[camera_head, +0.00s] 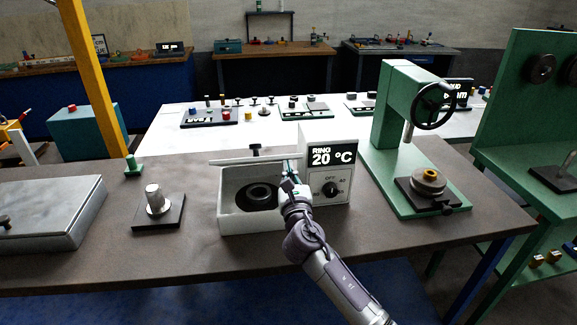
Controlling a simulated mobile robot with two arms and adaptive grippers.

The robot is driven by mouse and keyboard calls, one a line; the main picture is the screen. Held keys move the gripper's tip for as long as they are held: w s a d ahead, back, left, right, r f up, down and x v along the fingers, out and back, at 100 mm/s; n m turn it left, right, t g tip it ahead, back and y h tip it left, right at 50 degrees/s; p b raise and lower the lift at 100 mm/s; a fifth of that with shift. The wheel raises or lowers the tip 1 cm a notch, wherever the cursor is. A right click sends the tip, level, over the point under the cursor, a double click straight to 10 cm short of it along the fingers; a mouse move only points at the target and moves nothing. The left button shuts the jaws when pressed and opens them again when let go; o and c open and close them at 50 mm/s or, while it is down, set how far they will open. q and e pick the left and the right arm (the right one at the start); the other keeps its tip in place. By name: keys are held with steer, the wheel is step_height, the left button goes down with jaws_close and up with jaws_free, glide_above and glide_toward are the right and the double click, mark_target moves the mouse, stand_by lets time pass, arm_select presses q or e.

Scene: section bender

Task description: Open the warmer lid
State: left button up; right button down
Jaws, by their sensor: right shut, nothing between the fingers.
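The warmer (268,221) is a pale open-topped box on the brown table, with a display panel (333,153) reading "RING 20 °C" and a dial on its right. Its lid (232,161) shows as a thin pale strip along the back of the box, with a dark knob (256,150) above it. The lid does not cover the box; its exact tilt is hard to tell. A dark ring (258,195) shows inside. My right gripper (290,175) is shut and empty at the box's right side, near the lid's right end; I cannot tell whether it touches. My left gripper is out of view.
A green press (391,115) stands to the right. A metal post on a dark plate (158,220) and a grey case (45,215) are to the left. A green piece (133,165) stands behind the post. The table front is mostly clear.

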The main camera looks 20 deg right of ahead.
stand_by(0.3)
steer(key=w+r+p, duration=0.2)
steer(key=r+p, duration=0.1)
steer(key=w+d+r+p, duration=0.1)
steer(key=r, duration=0.1)
steer(key=shift+r+p, duration=0.25)
steer(key=shift+p, duration=0.1)
steer(key=w+r+p, duration=0.1)
steer(key=w, duration=0.1)
steer(key=w+d+r+p, duration=0.1)
steer(key=w+r, duration=0.1)
steer(key=shift+w+d+r, duration=0.1)
steer(key=shift+w+r, duration=0.15)
steer(key=shift+r, duration=0.05)
steer(key=shift+w+d+r, duration=0.15)
steer(key=shift+w+r, duration=0.2)
steer(key=shift+w, duration=0.3)
